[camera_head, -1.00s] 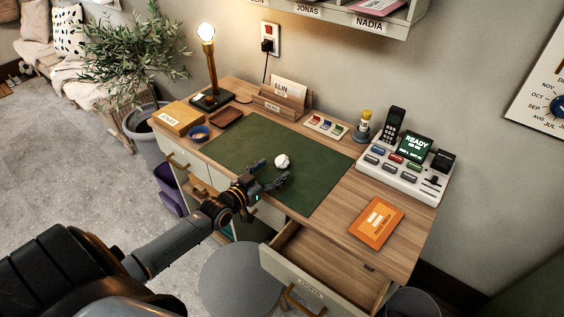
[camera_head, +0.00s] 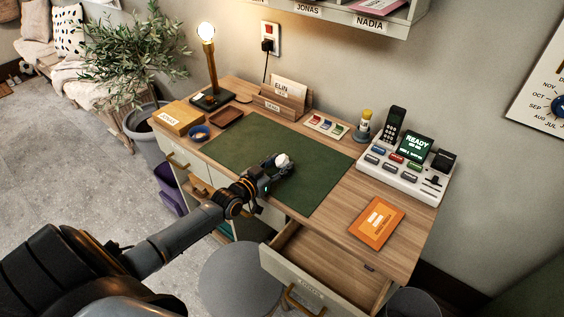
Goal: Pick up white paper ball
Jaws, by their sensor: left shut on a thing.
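The white paper ball (camera_head: 282,160) is on or just above the dark green desk mat (camera_head: 315,185), near its middle. My left gripper (camera_head: 280,165) reaches in from the lower left and is shut on the paper ball. Its fingers hide the lower part of the ball. I cannot tell whether the ball still touches the mat. My right gripper is not in view.
An open drawer (camera_head: 325,262) juts out at the desk's front right, with a grey stool (camera_head: 240,278) beside it. A console with a phone (camera_head: 405,172), an orange packet (camera_head: 376,222), a lamp (camera_head: 208,65) and a letter holder (camera_head: 282,103) stand around the mat.

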